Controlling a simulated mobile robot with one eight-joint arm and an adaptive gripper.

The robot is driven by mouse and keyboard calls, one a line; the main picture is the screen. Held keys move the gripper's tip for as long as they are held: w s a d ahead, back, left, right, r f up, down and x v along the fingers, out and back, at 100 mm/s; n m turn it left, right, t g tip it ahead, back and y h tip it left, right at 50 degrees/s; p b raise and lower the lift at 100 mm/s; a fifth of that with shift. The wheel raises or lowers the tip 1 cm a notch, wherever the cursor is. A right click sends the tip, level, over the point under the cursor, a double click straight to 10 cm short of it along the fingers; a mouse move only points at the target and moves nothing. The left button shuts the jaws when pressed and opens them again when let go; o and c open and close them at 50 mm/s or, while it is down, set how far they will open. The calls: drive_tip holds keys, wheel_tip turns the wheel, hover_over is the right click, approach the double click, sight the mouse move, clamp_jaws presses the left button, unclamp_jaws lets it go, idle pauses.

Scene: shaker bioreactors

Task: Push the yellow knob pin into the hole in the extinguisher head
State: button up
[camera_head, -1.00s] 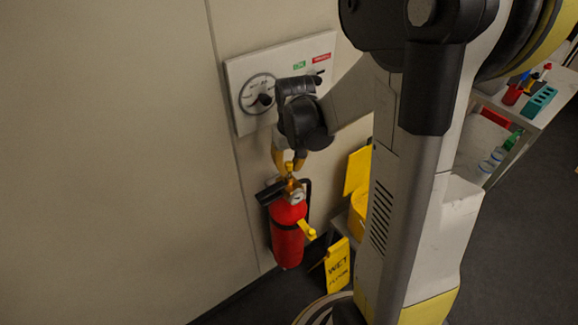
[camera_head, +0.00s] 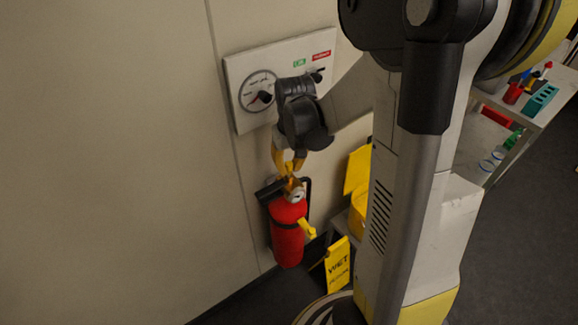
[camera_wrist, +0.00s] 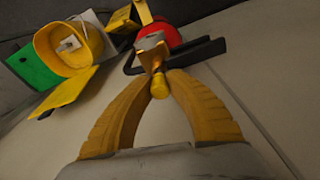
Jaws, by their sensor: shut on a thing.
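The red extinguisher (camera_head: 287,232) hangs upright by the wall. Its brass head (camera_head: 291,187) and black handles (camera_head: 270,191) are at the top. The head also shows in the wrist view (camera_wrist: 151,52). My gripper (camera_head: 290,168) is above the head with its yellow fingers pointing down. In the wrist view my gripper (camera_wrist: 160,80) has its fingertips together around the yellow knob pin (camera_wrist: 160,88), right at the brass head. The hole is hidden, and I cannot tell how deep the pin sits.
A wall panel (camera_head: 240,118) with a gauge and black knobs is behind my wrist. A yellow wet-floor sign (camera_head: 338,267) and a yellow bucket (camera_head: 357,212) stand right of the extinguisher. A shelf (camera_head: 545,112) with lab items is at the far right. The left wall is bare.

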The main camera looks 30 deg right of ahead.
drive_tip(key=shift+f+b, duration=0.65)
drive_tip(key=shift+f, duration=0.05)
idle(0.6)
drive_tip(key=o, duration=0.9)
wheel_tip(320, 180, up, 12)
drive_tip(key=s, duration=0.1)
drive_tip(key=shift+s, duration=0.2)
drive_tip(key=shift+a, duration=0.1)
